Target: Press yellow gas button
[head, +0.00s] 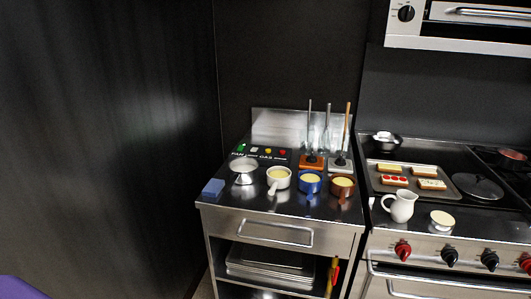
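The yellow button (268,151) sits on a dark control panel (262,158) near the back of the steel counter on the left. Lettering that reads FAN and GAS runs below the buttons. A red button (283,152) is just to its right, and green buttons (254,149) are to its left. The yellow button is small in the head view, and I cannot tell whether it is pressed in. Neither of my grippers is in view.
A metal bowl (243,178), a cream pot (278,172), a blue pot (311,178) and a brown pot (343,181) stand in front of the panel. A blue block (213,187) lies at the left edge. Upright utensils (327,125) stand right of the panel.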

